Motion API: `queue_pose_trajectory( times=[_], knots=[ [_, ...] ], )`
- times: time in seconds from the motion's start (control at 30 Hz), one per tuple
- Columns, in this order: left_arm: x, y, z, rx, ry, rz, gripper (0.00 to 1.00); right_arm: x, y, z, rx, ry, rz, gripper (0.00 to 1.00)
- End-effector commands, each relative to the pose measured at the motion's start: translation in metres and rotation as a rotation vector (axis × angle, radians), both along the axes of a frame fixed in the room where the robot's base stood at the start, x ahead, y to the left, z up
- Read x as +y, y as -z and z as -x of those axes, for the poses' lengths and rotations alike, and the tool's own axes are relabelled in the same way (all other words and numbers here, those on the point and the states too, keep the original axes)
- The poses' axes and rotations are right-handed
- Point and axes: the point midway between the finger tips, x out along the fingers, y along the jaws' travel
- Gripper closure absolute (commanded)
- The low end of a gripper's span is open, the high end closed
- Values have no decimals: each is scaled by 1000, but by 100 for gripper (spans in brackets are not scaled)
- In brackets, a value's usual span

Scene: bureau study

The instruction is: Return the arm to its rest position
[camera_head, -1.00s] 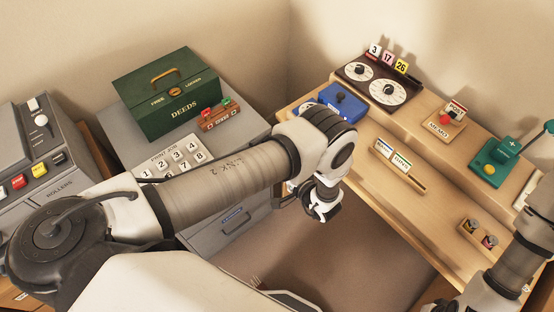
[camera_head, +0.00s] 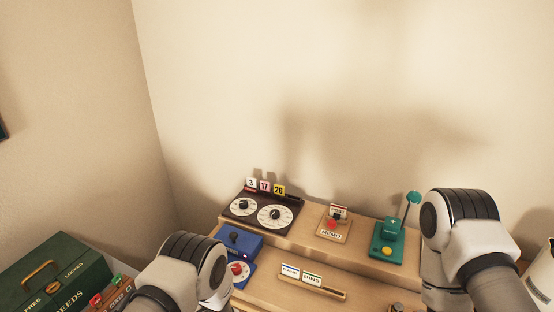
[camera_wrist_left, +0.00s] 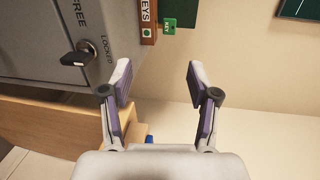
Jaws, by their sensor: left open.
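My left arm (camera_head: 188,272) shows at the bottom left of the head view, in front of the desk; its gripper is out of that view. In the left wrist view my left gripper (camera_wrist_left: 159,85) is open, with nothing between its fingers.
The green deeds box (camera_head: 55,275) is at lower left. The wall above is bare.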

Motion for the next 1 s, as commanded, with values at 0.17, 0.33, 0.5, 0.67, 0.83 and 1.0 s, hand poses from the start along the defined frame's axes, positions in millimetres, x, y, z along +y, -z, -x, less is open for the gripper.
queue_pose_trajectory(
  times=[0.17,0.33,0.5,0.67,0.83,1.0],
  knots=[
    [53,-1,21,69,184,223,40,0,1,0,0,0,0,100],
    [20,35,123,157,191,811,40,0,2,0,0,0,0,100],
    [-46,39,248,295,-86,1279,40,0,2,0,0,0,0,100],
    [-66,37,279,250,-340,1411,40,0,2,0,0,0,0,100],
    [-66,37,279,221,-378,1416,40,0,2,0,0,0,0,100],
    [-66,37,279,221,-378,1416,40,0,2,0,0,0,0,100]
  ],
)
